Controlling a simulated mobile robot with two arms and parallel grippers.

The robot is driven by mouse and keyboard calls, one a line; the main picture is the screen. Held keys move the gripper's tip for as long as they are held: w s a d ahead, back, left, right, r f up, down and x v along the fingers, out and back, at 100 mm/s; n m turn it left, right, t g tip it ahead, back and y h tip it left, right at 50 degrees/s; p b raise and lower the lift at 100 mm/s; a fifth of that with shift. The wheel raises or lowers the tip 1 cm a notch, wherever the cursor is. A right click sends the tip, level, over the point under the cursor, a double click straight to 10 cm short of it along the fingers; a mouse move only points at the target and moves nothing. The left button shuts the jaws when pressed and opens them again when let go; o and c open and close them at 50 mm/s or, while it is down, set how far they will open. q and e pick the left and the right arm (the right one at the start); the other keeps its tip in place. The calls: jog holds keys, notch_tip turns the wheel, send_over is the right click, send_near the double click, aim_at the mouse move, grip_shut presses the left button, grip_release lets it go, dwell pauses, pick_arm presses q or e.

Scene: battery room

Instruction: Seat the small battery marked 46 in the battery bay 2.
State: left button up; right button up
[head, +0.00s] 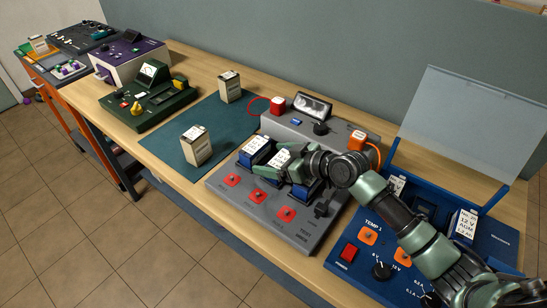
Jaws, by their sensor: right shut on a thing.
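My right gripper (284,163) reaches in from the right over the grey test unit (222,186). It is shut on a small battery with a white top label (281,156), at the row of blue bays on that unit. My fingers and wrist hide part of this battery, and I cannot tell whether it is fully down in its bay. Another white-topped battery (257,143) is in the blue bay to its left. The number 46 and the bay numbers are too small to read. My left gripper is not in view.
Two cream batteries stand on the green mat, one near (196,148) and one farther back (229,88). A red clamp (277,104) and an orange clamp (357,140) sit behind the bays. A blue unit (343,227) with a raised clear lid (455,120) stands right.

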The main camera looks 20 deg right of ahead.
aim_at(283, 159)
jog(key=o, duration=1.8)
jog(key=shift+r, duration=0.1)
jog(key=shift+f, duration=0.2)
jog(key=shift+s+d+r+p, duration=0.35)
jog(key=shift+s+d+p, duration=0.05)
jog(key=shift+s, duration=0.05)
jog(key=shift+p+v, duration=0.85)
jog(key=shift+v, duration=1.2)
jog(key=shift+p+v, duration=0.75)
jog(key=shift+v, duration=2.1)
